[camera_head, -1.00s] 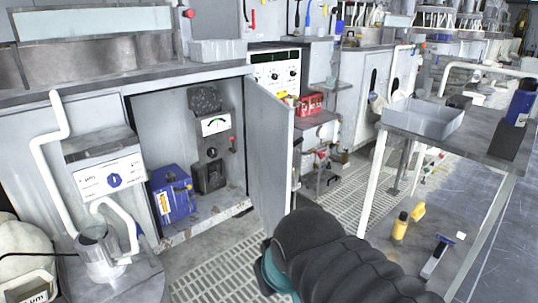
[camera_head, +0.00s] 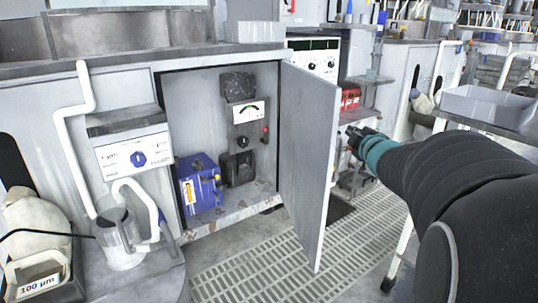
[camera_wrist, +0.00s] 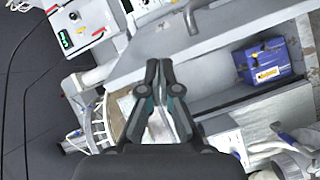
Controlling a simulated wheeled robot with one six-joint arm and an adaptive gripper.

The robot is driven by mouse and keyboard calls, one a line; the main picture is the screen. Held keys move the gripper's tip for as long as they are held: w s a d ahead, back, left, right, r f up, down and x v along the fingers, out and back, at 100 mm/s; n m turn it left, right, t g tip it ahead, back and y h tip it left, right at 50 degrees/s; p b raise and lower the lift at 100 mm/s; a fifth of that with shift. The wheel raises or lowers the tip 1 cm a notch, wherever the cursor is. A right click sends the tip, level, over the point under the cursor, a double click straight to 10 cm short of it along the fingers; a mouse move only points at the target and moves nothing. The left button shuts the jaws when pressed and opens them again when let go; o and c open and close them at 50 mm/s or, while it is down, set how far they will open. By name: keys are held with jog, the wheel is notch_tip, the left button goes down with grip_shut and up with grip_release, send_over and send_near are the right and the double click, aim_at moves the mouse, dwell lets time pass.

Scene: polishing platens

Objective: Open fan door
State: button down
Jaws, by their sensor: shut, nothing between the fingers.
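The grey cabinet door (camera_head: 308,160) stands ajar, swung out from the right side of the cabinet opening. Its free edge points toward the camera. My gripper (camera_head: 347,136) is to the right of the door in the head view, close to its outer side; I cannot tell whether it touches. In the wrist view my gripper (camera_wrist: 159,64) has its fingers together and empty. A flat grey panel, probably the door (camera_wrist: 205,42), lies behind the fingertips there. Inside the cabinet are a gauge unit (camera_head: 247,112) and a blue box (camera_head: 200,187), also in the wrist view (camera_wrist: 267,62).
A grey table with a tray (camera_head: 490,106) stands at the right. A white-piped beaker (camera_head: 118,240) is on a round stand at the left. Red items (camera_head: 350,98) sit on a shelf behind the door. Floor grating (camera_head: 270,262) in front is clear.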

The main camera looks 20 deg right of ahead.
jog(key=d+f+n+y+b, duration=0.4)
jog(key=d+f+n+y, duration=0.2)
jog(key=f+n+y, duration=0.3)
jog(key=x, duration=0.9)
jog(key=shift+w+n+t+h, duration=0.2)
jog(key=shift+n+t+h, duration=0.1)
jog(key=shift+n+h, duration=0.1)
jog(key=shift+f, duration=0.1)
